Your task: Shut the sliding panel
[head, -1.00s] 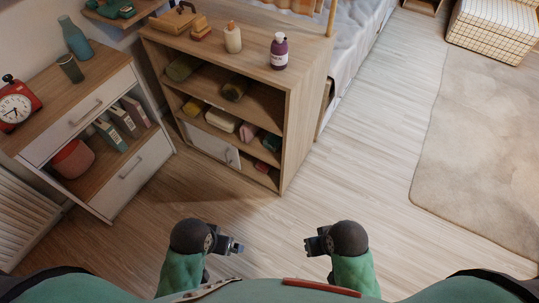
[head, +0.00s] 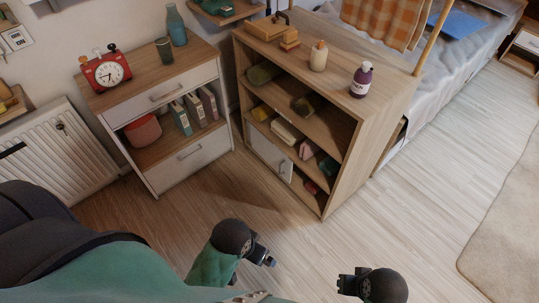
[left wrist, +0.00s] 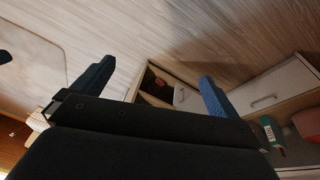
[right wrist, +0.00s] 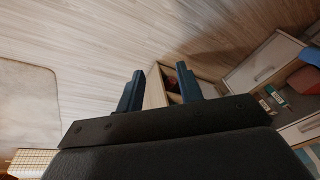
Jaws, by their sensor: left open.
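The sliding panel (head: 270,154) is a pale board with a bar handle, low in the wooden cabinet (head: 340,168). It covers the left part of the lower opening; the right part is open and shows items inside. The panel also shows in the left wrist view (left wrist: 187,98). My left gripper (head: 264,254) is open and empty, low in front of the cabinet and apart from it. My right gripper (head: 350,284) is open and empty, further right, also clear of the cabinet. Both finger pairs show apart in the wrist views.
A drawer unit (head: 188,168) with an alarm clock (head: 106,72) stands left of the cabinet. A radiator (head: 62,148) is at the far left. Bottles, including a purple one (head: 361,80), stand on the cabinet top. A bed (head: 440,75) is behind. The floor before the cabinet is clear.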

